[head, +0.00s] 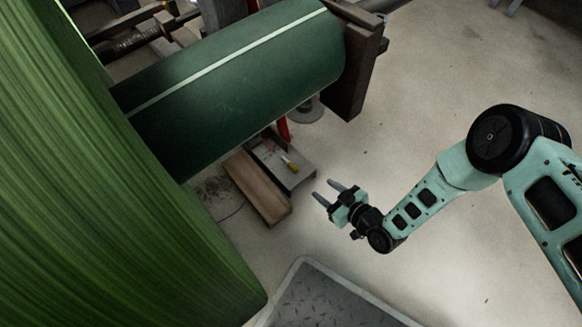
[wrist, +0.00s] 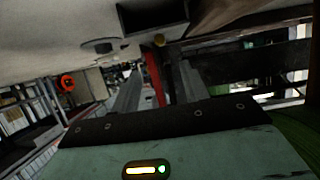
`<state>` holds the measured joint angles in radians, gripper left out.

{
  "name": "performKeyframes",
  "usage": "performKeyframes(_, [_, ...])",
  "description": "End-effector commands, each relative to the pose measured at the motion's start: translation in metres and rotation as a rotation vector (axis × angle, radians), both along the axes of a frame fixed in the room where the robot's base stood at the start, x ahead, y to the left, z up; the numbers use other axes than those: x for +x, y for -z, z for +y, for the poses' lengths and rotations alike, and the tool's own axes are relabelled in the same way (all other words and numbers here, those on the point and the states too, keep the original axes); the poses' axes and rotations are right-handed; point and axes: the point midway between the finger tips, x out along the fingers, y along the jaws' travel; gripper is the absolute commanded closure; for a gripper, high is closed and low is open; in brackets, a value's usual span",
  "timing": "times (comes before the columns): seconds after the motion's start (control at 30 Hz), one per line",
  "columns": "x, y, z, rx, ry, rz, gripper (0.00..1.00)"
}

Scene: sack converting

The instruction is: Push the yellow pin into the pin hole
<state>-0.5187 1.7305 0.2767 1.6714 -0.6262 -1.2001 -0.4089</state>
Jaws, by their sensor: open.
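The yellow pin (head: 290,163) is small and lies or stands at the grey metal bracket (head: 298,180) on the floor below the green roll; I cannot tell its exact pose. A small yellow spot that may be its end shows in the wrist view (wrist: 158,40). My gripper (head: 323,189) is open and empty, to the right of and nearer than the bracket, apart from it. Its two fingers also show in the wrist view (wrist: 160,66), with the yellow spot beyond their tips. I cannot make out the pin hole.
A brown wooden block (head: 258,187) lies left of the bracket. A red post (head: 283,129) stands behind it. A large green roll (head: 235,80) hangs above, and a bigger green roll (head: 100,190) fills the left. Floor (head: 440,80) is free to the right.

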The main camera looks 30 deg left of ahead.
Motion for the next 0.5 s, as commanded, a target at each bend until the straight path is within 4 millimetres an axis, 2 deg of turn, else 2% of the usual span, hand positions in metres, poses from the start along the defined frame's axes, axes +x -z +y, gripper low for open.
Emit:
performKeyframes(0.03, [0.003, 0.011, 0.011, 0.001, -0.001, -0.002, 0.55])
performKeyframes(0.3, [0.017, 0.031, 0.060, 0.001, 0.000, -0.001, 0.55])
performKeyframes(0.5, [0.023, 0.036, 0.079, -0.001, 0.001, 0.000, 0.55])
